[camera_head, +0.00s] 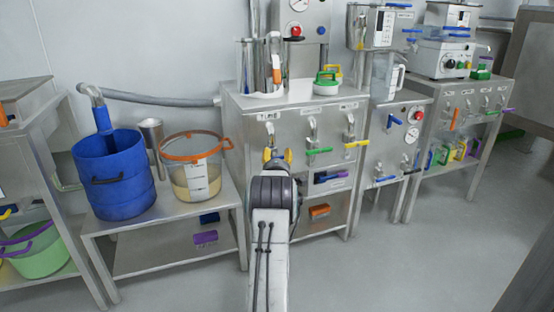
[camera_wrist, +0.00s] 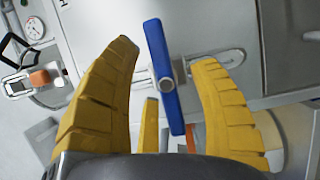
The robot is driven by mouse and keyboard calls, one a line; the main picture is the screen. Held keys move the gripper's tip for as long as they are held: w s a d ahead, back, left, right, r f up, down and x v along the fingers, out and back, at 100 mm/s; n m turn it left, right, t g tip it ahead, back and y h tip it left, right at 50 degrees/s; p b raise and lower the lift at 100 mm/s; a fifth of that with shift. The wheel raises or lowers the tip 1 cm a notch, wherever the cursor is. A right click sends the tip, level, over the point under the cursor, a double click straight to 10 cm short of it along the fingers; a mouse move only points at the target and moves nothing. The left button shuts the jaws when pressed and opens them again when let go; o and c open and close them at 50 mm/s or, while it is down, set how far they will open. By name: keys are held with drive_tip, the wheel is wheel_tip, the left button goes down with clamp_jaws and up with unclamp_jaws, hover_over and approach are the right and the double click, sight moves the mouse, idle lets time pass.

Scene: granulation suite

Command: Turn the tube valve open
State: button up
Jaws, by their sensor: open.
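In the wrist view a long blue valve handle (camera_wrist: 157,50) lies between the yellow fingers of my gripper (camera_wrist: 165,58). It is a flat bar with a round metal hub (camera_wrist: 167,84), standing nearly upright in the picture, its top leaning slightly left. The fingers are open on either side, with gaps to the bar. In the head view my gripper (camera_head: 278,158) is at the front of the steel cabinet (camera_head: 240,135), below a label that seems to read TUBE (camera_head: 268,115).
Green (camera_head: 319,151) and yellow (camera_head: 356,144) valve handles sit right of my gripper on the same panel. A blue drum (camera_head: 113,180) and a clear bucket with an orange rim (camera_head: 195,168) stand on the left bench. The grey floor (camera_head: 385,265) at right is clear.

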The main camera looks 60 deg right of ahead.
idle(0.3)
clamp_jaws()
idle(0.4)
